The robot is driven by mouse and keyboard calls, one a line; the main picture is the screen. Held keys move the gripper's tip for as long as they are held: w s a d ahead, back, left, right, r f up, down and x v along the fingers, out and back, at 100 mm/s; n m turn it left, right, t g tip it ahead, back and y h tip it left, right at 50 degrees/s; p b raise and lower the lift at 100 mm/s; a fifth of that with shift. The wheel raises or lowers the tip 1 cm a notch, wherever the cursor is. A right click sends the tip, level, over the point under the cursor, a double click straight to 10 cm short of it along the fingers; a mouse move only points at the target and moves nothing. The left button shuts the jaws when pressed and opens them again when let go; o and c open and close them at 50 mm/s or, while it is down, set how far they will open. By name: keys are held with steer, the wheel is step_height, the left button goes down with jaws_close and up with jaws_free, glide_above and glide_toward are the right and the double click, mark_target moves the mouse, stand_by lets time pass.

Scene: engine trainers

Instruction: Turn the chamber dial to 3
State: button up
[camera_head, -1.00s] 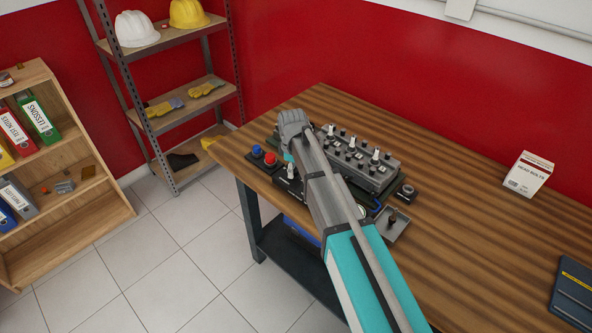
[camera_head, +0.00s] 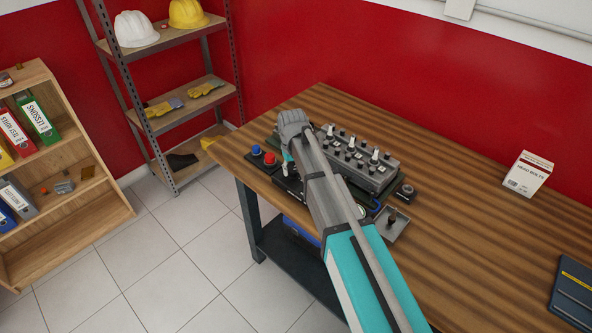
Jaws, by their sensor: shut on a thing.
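The engine trainer is a dark panel (camera_head: 258,169) with a grey block (camera_head: 373,172) on the table's left part. The block carries rows of white and black knobs. A red knob (camera_head: 269,158) and a blue knob (camera_head: 256,150) stand at the panel's left end. My arm reaches over the trainer from the lower right and ends in a grey wrist. A small part of my gripper (camera_head: 287,165) shows below the wrist, low over the panel. It is shut on a small part there. My arm hides the grip, the chamber dial and any dial markings.
A small grey tray (camera_head: 398,227) and a dark round-topped part (camera_head: 405,194) lie right of the trainer. A white box (camera_head: 528,174) and a dark blue folder (camera_head: 575,291) are farther right on the wooden table (camera_head: 450,190). The table's middle is clear.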

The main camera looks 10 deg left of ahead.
steer(key=m, duration=0.6)
steer(key=shift+s+m, duration=0.25)
steer(key=shift+m, duration=0.05)
steer(key=m, duration=0.5)
steer(key=shift+m, duration=0.3)
steer(key=o, duration=1.2)
steer(key=shift+r, duration=0.1)
steer(key=shift+c, duration=0.2)
steer(key=shift+w, duration=0.1)
steer(key=shift+w, duration=0.1)
